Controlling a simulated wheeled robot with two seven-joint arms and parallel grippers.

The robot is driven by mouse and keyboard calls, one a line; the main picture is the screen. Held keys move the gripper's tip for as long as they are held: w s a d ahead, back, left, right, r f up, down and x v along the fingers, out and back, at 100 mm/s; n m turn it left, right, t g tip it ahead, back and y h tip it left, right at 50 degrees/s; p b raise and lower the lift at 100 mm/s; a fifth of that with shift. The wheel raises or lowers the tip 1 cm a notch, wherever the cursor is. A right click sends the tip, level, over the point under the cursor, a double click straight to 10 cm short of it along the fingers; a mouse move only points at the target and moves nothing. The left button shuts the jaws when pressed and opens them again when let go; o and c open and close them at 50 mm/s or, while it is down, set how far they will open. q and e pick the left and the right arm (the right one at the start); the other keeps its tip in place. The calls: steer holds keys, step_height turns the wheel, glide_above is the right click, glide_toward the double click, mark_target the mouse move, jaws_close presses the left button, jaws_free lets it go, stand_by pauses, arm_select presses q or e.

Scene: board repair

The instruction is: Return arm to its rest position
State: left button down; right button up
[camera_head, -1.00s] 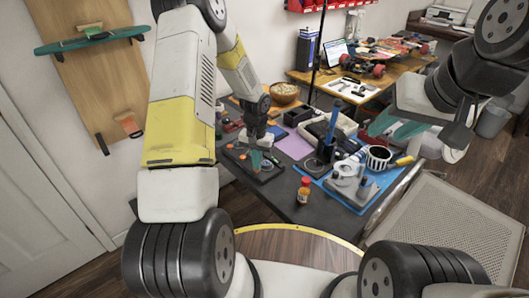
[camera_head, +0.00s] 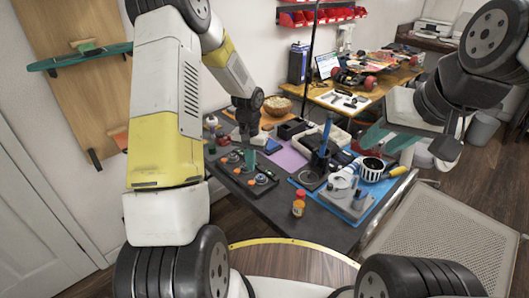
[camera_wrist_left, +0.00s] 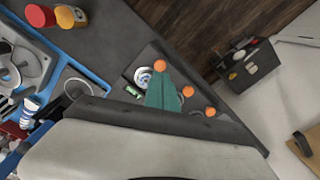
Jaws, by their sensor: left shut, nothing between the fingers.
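My left arm comes in from the left, and its gripper (camera_head: 250,158) points down above the dark tray with orange round parts (camera_head: 232,170) on the workbench. Its teal fingers are together with nothing between them. In the left wrist view the fingers (camera_wrist_left: 164,92) stand in front of the orange parts (camera_wrist_left: 186,91) and hide part of the tray.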

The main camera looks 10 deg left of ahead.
arm_select(q)
steer(key=s+r+t, duration=0.2)
steer(key=s+r, duration=0.2)
steer(key=r, duration=0.6)
steer(key=s+r+t, duration=0.1)
steer(key=s+r, duration=0.4)
steer(key=r, duration=0.6)
steer(key=s+d+r+t+h, duration=0.1)
steer(key=s+r, duration=0.3)
steer(key=s, duration=0.3)
steer(key=s+d+r+n+t+h, duration=0.1)
steer(key=s+r, duration=0.3)
steer(key=s, duration=0.4)
steer(key=shift+s+t, duration=0.15)
steer(key=shift+t, duration=0.45)
steer(key=shift+d+r, duration=0.1)
stand_by(3.7)
